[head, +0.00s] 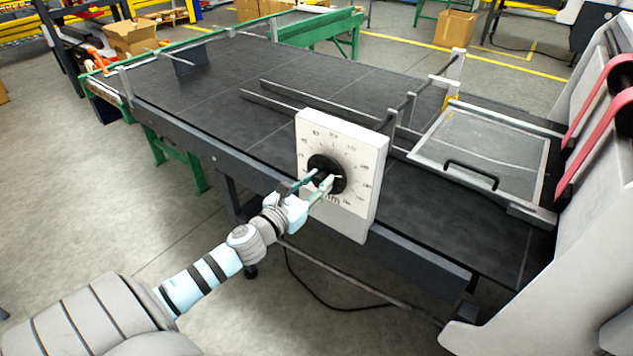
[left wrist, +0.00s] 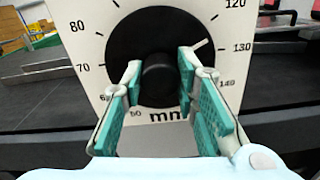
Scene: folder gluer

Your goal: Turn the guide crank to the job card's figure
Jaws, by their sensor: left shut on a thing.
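A white dial plate (head: 358,155) marked in mm stands at the near edge of the dark machine bed. Its black round crank (head: 320,165) has a hub (left wrist: 158,80) at the middle. My left gripper (head: 318,182) is shut on this hub, one teal finger on each side, as the left wrist view (left wrist: 160,85) shows. A white mark (left wrist: 201,43) on the crank's black disc points between 120 and 130. The lower scale figures are partly hidden by the fingers. I cannot make out a job card. My right gripper is not in view.
The dark bed (head: 230,85) stretches behind the dial, with long metal guide bars (head: 290,105) on it. A clear cover with a black handle (head: 470,172) lies to the right, beside a grey machine housing with red belts (head: 600,110). Open floor lies at the left.

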